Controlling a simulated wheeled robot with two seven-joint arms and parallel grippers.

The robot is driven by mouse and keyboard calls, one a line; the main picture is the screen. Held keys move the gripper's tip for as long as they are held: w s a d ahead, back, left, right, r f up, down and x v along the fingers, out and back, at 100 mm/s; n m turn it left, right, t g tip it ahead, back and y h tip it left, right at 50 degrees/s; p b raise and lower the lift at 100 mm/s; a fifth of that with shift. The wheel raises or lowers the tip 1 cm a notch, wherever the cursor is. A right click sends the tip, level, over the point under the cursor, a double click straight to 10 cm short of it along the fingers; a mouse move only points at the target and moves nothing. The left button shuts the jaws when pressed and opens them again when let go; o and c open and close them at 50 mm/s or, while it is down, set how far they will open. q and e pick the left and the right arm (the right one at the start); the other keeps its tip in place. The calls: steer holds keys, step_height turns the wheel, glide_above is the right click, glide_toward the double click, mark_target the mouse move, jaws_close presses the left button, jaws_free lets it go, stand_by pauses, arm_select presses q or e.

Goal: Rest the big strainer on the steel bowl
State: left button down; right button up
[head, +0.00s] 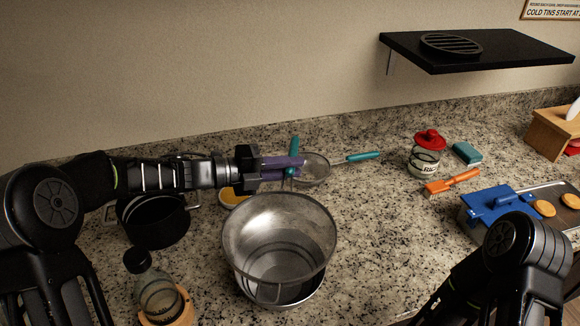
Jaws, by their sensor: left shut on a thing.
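The big strainer (266,222), a wide grey mesh bowl with a teal handle (294,145), is over the steel bowl (300,296) in the head view. The steel bowl's rim shows below the strainer's front edge and through its mesh. I cannot tell whether they touch. My left gripper (290,168), with purple fingers, is shut on the strainer's handle behind the bowl and hides part of it. My right arm shows at the lower right, but its gripper is out of view.
A smaller strainer (316,170) with a teal handle lies behind. A black pot (155,222) and a bottle (157,291) stand left. A red-lidded jar (426,156), orange brush (452,182) and blue box (490,203) are right. The counter right of the bowl is clear.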

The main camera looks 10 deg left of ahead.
arm_select(q)
steer(key=shift+f+b, duration=4.6)
steer(key=shift+f, duration=0.3)
steer(key=c, duration=1.1)
jaws_free()
steer(key=shift+a, duration=0.1)
steer(key=b+v, duration=0.1)
steer(key=v, duration=0.6)
steer(key=shift+s+a, duration=0.2)
steer(key=shift+a, duration=0.05)
steer(key=shift+r, duration=0.2)
